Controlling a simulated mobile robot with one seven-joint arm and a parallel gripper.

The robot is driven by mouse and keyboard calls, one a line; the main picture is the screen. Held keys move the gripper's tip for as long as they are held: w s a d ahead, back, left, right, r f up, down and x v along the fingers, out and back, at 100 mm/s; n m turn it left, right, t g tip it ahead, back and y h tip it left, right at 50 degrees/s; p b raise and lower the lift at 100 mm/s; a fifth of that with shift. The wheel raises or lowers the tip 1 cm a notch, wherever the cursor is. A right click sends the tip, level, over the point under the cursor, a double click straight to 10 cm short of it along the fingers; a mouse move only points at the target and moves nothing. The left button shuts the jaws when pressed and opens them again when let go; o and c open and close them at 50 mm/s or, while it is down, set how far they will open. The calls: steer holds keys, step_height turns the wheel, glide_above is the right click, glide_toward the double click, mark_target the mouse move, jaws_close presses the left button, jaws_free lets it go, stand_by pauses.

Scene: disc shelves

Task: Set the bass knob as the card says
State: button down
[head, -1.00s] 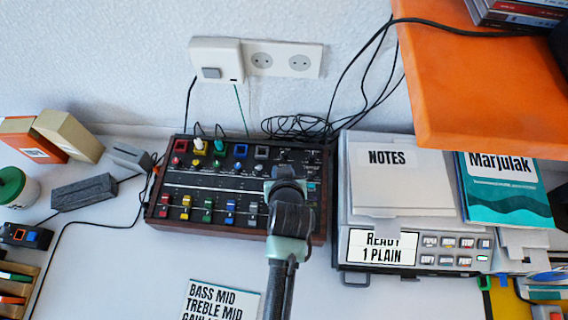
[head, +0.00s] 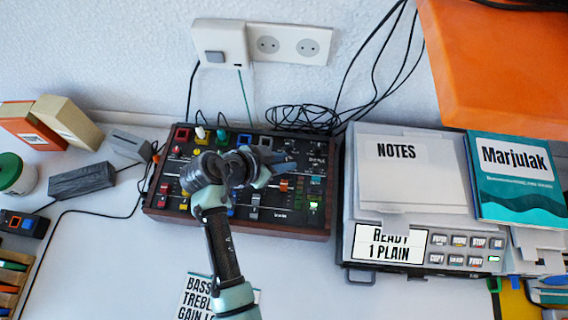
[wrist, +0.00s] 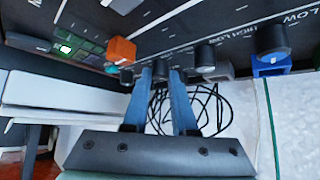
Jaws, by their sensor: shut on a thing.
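The mixer (head: 300,232) is a dark panel in a brown wooden frame, with coloured sockets, knobs and sliders. The card (head: 198,300) lies in front of it, cut by the frame edge and partly behind my arm; the words bass, treble and gain show. My gripper (head: 288,163) is low over the right part of the panel. In the wrist view, my gripper (wrist: 162,72) has its two blue-grey fingers on either side of a small dark knob (wrist: 160,68), shut on it. The knob's own label and pointer are hidden, so I cannot tell which it is.
An orange slider cap (wrist: 121,50) and black knobs (wrist: 205,57) are close to the fingers. A grey device (head: 400,278) with a notes sheet stands right of the mixer. An orange shelf (head: 500,80) overhangs at upper right. Black cables (head: 300,118) lie coiled behind.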

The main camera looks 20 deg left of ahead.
steer(key=shift+w+a+f+m+g+h+b, duration=0.1)
steer(key=shift+m+g+h+b, duration=0.55)
steer(key=shift+m+b, duration=0.4)
steer(key=shift+w+a+f+m+g+h+b, duration=0.1)
steer(key=shift+m+g+h+b, duration=0.55)
steer(key=shift+m, duration=0.6)
steer(key=shift+r, duration=0.1)
steer(key=c, duration=0.7)
jaws_free()
steer(key=shift+s+d+r, duration=0.1)
